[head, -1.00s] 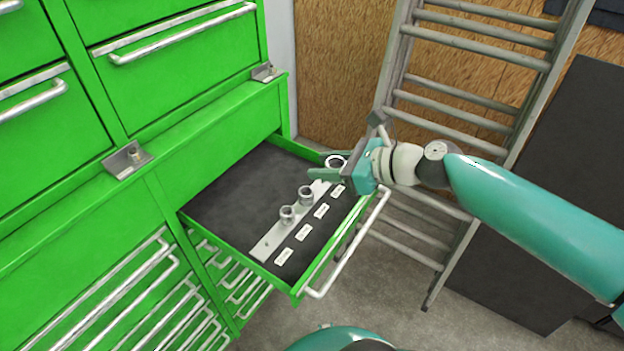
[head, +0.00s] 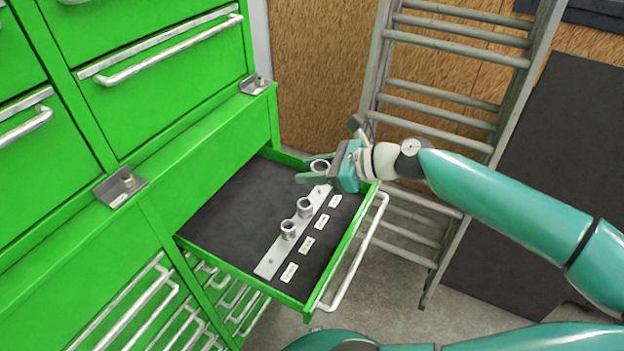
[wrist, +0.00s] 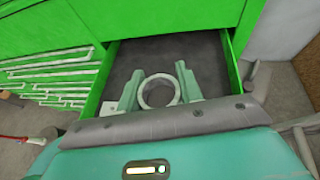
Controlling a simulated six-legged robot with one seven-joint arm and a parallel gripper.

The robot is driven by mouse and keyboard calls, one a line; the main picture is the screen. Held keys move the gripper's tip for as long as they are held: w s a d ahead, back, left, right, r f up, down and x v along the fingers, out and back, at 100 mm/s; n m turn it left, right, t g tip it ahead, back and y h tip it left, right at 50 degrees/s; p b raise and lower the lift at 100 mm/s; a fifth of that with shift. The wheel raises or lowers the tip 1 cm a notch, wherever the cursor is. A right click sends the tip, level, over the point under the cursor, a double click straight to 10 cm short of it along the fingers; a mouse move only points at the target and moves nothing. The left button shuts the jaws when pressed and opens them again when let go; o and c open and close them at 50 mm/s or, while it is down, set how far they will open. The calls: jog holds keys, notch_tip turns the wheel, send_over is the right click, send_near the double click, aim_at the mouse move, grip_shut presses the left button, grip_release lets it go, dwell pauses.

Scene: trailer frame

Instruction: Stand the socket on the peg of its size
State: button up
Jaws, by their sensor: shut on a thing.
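My gripper (head: 326,172) is over the far end of the open drawer, shut on a silver ring-shaped socket (head: 320,165). In the wrist view the socket (wrist: 159,91) sits between the two green fingers, its open top facing the camera. A light metal rail (head: 269,264) lies on the drawer's dark liner, and two silver sockets (head: 288,229) (head: 305,207) stand on it. I cannot tell whether the held socket touches the rail or a peg.
The green drawer (head: 232,258) is pulled out of the green cabinet (head: 170,120), with a bar handle (head: 355,255) along its front. Several white labels (head: 307,244) lie beside the rail. A ladder (head: 440,90) leans behind. The drawer's left part is clear.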

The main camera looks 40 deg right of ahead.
send_over(313, 191)
jog(key=f, duration=0.5)
jog(key=shift+s+a+f, duration=0.35)
jog(key=shift+s+f, duration=0.05)
jog(key=f, duration=0.3)
jog(key=shift+w+d+f, duration=0.3)
jog(key=shift+w+d, duration=0.05)
jog(key=shift+f, duration=0.35)
jog(key=shift+f, duration=0.1)
jog(key=shift+f, duration=0.35)
jog(key=shift+f, duration=0.15)
jog(key=o, duration=1.1)
jog(key=shift+o, duration=0.2)
